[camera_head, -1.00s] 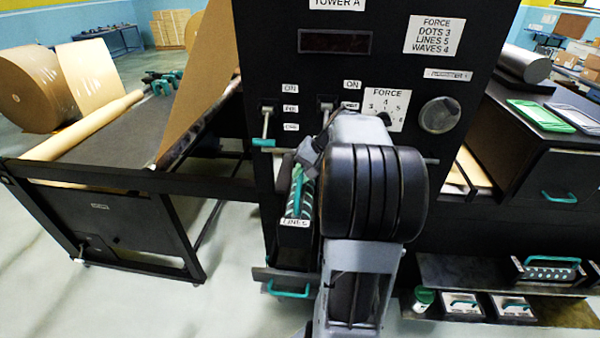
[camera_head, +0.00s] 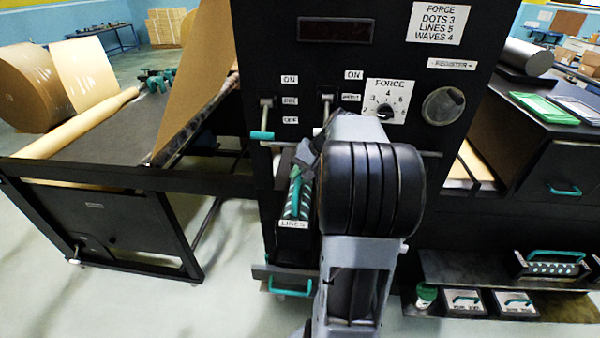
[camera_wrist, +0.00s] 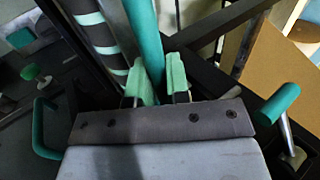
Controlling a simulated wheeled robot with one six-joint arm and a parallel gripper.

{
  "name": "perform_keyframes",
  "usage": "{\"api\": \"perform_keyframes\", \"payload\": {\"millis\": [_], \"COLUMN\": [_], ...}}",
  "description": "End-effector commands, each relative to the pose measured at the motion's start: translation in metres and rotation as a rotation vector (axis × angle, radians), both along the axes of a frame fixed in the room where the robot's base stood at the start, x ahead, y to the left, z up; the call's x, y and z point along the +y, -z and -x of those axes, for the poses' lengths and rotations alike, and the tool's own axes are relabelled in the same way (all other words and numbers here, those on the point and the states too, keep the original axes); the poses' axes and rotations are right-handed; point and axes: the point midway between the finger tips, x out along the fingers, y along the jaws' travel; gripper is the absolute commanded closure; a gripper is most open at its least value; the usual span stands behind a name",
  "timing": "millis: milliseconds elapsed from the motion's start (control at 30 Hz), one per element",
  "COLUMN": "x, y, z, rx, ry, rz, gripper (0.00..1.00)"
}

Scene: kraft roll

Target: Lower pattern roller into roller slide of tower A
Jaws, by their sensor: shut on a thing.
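The pattern roller (camera_head: 304,200), dark with pale green stripes and a teal handle, stands close to the front of tower A (camera_head: 265,60), above a "LINES" plate. In the wrist view the striped roller (camera_wrist: 97,30) lies left of its teal handle bar (camera_wrist: 145,40). My gripper (camera_wrist: 158,84), with green-padded fingers, is shut on that bar. The roller slide (camera_head: 262,271) is low on the tower front, with a teal pull handle (camera_head: 290,288). Whether the roller's lower end touches the slide is hidden.
A lever with a teal grip (camera_head: 262,135) hangs just left of the roller; its grip (camera_wrist: 278,103) shows at right in the wrist view. A force dial (camera_head: 385,110) and round knob (camera_head: 443,106) are to the right. A lower shelf (camera_head: 480,265) holds several teal-handled items.

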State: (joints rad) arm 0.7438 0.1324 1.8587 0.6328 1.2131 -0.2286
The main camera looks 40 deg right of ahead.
Motion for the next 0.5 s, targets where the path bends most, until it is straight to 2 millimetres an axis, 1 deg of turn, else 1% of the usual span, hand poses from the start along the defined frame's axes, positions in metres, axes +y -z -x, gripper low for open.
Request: {"api": "perform_keyframes", "payload": {"millis": [500], "x": [-0.001], "y": [0.038], "z": [0.0], "rx": [-0.003], "ry": [0.003], "rz": [0.0], "gripper": [1.0]}}
